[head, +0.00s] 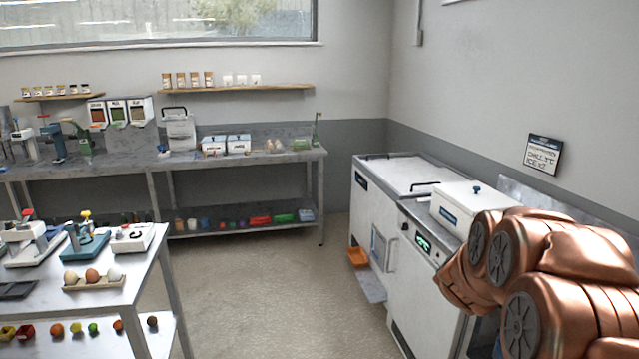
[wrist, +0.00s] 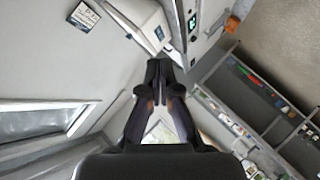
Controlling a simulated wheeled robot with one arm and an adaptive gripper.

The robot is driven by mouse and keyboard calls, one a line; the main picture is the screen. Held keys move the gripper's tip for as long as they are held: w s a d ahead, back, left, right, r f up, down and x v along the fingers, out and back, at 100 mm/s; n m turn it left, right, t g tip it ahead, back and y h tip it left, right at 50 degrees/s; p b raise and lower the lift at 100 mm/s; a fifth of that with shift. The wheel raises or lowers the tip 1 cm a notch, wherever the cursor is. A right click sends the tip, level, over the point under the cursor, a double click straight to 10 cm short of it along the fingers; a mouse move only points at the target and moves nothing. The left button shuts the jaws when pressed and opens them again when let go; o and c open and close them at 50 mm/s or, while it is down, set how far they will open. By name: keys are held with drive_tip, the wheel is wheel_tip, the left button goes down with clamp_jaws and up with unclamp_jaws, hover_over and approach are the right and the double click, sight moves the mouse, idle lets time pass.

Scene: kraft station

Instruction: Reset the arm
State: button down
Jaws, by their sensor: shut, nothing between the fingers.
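My gripper (wrist: 160,82) shows in the wrist view, with its dark fingers together and nothing between them. It is in the air, apart from the shelves and machines. My copper-coloured arm (head: 560,270) is folded at the lower right of the head view. The gripper itself does not show in the head view.
White chest units (head: 400,175) with a white lidded box (head: 463,207) stand along the right wall, close to my arm. A steel bench (head: 250,157) runs along the back wall. A white table (head: 120,290) with scales and eggs is at left. The floor (head: 270,290) between is clear.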

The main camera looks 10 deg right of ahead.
drive_tip(key=s+a+y, duration=0.1)
drive_tip(key=a+y, duration=0.4)
drive_tip(key=a, duration=0.9)
drive_tip(key=s+a+f+g+y, duration=0.2)
drive_tip(key=s+a+g+y, duration=0.15)
drive_tip(key=s+a, duration=0.85)
drive_tip(key=s+a+m+g, duration=0.1)
drive_tip(key=s+g, duration=0.3)
drive_tip(key=s, duration=1)
drive_tip(key=s+a+f+m+g, duration=0.1)
drive_tip(key=s+a+g, duration=0.2)
drive_tip(key=s, duration=1.1)
drive_tip(key=shift+a+f+g, duration=0.15)
drive_tip(key=shift+f+g, duration=0.15)
drive_tip(key=shift+g, duration=0.25)
drive_tip(key=shift+s, duration=0.1)
